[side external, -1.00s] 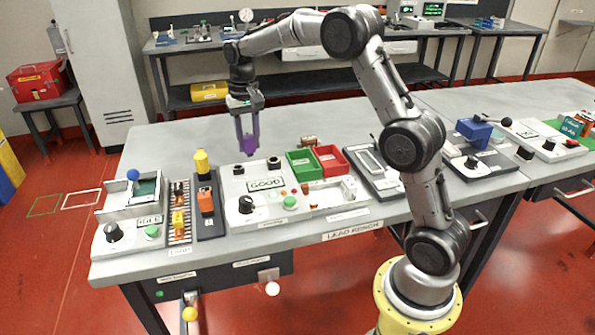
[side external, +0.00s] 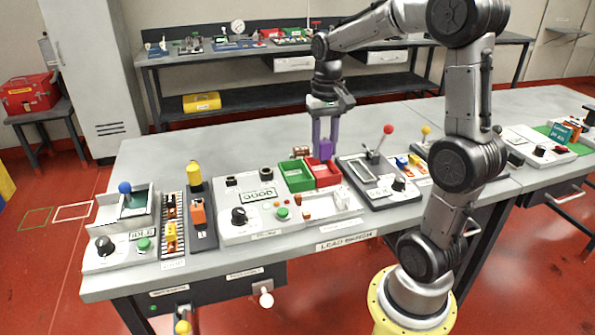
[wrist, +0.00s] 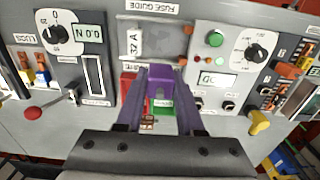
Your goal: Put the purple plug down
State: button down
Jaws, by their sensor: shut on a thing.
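The purple plug (side external: 326,147) is held between the tips of my gripper (side external: 325,138), which points down over the bench. In the side external view it appears just above or behind the red tray (side external: 322,172) and green tray (side external: 296,177); the exact gap is unclear. In the wrist view the purple plug (wrist: 161,76) sits between the purple fingers of my gripper (wrist: 160,82). Parts of the green tray (wrist: 162,106) and red tray (wrist: 127,84) show around and beyond it.
Left of the trays is a tester panel with a "GOOD" display (side external: 259,195) and a black knob (side external: 239,216). To the right is a panel with a red-balled lever (side external: 388,130) standing tall. The bench behind the panels (side external: 225,145) is bare.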

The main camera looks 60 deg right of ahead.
jog(key=shift+w+d+f, duration=1)
jog(key=shift+w+f, duration=0.6)
jog(key=shift+f, duration=0.4)
jog(key=shift+w+d+f, duration=0.95)
jog(key=shift+w+f, duration=0.7)
jog(key=shift+f, duration=0.3)
jog(key=shift+w+d+f, duration=1)
jog(key=shift+w+f, duration=0.6)
jog(key=shift+f, duration=0.4)
jog(key=shift+f, duration=0.4)
